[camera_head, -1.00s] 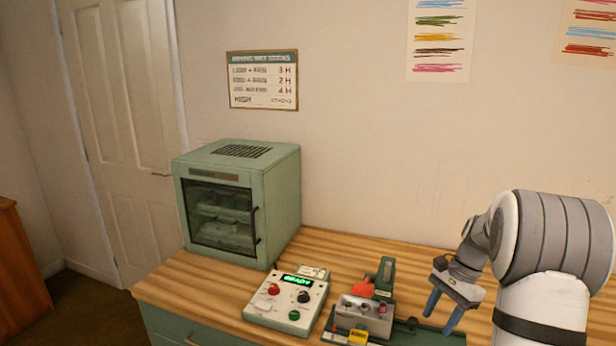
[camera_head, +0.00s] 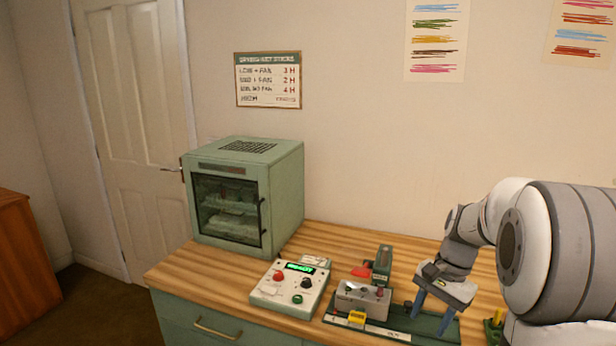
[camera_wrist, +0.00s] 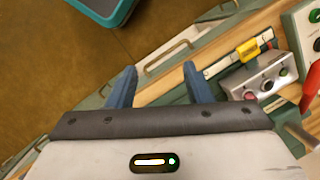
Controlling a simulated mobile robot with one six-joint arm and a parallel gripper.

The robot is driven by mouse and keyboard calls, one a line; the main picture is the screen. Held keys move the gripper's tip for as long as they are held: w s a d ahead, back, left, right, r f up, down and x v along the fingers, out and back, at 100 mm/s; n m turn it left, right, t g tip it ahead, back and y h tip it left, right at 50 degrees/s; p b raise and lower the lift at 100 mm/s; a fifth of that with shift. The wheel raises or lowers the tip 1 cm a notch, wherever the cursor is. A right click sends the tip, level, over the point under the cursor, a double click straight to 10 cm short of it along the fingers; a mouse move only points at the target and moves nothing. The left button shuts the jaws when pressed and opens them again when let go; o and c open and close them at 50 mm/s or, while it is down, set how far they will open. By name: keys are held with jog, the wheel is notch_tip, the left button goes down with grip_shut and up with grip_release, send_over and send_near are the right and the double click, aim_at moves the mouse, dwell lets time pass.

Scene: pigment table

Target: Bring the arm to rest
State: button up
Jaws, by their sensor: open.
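My gripper (camera_head: 431,306) is open and empty, with two blue fingers pointing down above the right end of the green tool base on the bench. In the wrist view my gripper (camera_wrist: 157,86) shows its two fingers apart with nothing between them. My arm reaches in from the right side of the head view and is bent at the wrist. A grey metal block with coloured knobs (camera_head: 361,299) stands on the green base, left of the fingers; it also shows in the wrist view (camera_wrist: 262,84).
A green drying cabinet (camera_head: 231,195) with a shut glass door stands at the bench's left. A control box (camera_head: 289,287) with a lit green display sits in front of it. Wooden bench top (camera_head: 200,270) is bare at left. A teal-rimmed container (camera_wrist: 112,14) shows below the bench edge.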

jog(key=s+a+r+n+t+h, duration=0.1)
jog(key=s+a+n+t, duration=0.1)
jog(key=s+a+n, duration=0.3)
jog(key=s+a+r+n+t+h, duration=0.1)
jog(key=s+a+n, duration=0.3)
jog(key=s, duration=0.8)
jog(key=shift+s+a+r+n+t+h, duration=0.3)
jog(key=shift+a+r+n+t, duration=0.1)
jog(key=shift+a+r+t, duration=0.15)
